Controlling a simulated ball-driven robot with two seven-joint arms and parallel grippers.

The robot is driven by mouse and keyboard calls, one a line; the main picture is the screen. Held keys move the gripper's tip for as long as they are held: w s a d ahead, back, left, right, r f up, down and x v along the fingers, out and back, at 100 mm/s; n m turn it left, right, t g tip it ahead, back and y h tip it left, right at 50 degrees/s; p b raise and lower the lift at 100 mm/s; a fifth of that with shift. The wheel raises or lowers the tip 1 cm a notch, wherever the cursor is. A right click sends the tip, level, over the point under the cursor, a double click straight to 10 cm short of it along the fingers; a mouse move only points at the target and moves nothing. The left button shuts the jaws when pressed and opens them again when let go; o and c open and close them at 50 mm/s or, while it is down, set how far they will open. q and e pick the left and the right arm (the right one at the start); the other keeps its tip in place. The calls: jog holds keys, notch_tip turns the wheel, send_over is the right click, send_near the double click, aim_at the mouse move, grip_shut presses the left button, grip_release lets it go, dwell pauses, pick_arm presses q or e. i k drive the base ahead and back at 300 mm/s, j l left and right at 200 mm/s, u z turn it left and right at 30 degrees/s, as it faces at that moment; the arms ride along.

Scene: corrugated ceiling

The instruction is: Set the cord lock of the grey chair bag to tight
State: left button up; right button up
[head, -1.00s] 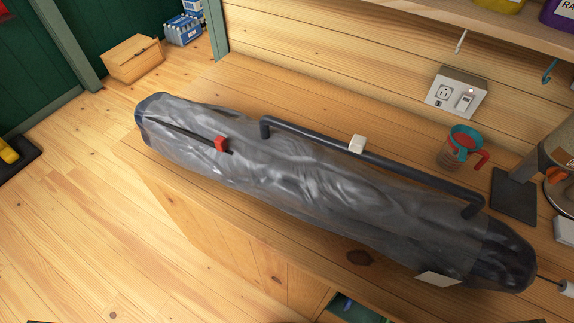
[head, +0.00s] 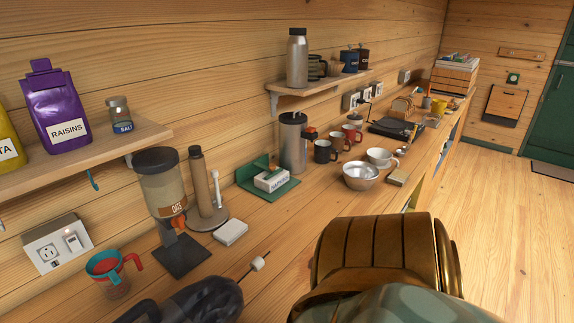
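Only the dark end of the grey chair bag (head: 200,302) shows, at the bottom of the head view on the wooden counter. A thin dark cord runs from this end up and to the right. A small whitish cord lock (head: 258,264) sits on the cord, a short way out from the bag's end. A short tip of cord shows beyond it. The rest of the bag is below the picture's edge. Neither of my grippers is in view.
A white block (head: 231,232), an oats dispenser (head: 165,190) and a paper towel holder (head: 202,190) stand behind the cord. A red and teal cup (head: 108,272) is at the left. A napkin holder (head: 270,180), mugs and a metal bowl (head: 361,176) stand farther along the counter.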

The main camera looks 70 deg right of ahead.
aim_at(257, 263)
jog(key=z, duration=2)
jog(key=l+u, duration=0.15)
jog(key=u, duration=2.25)
jog(key=z, duration=2.25)
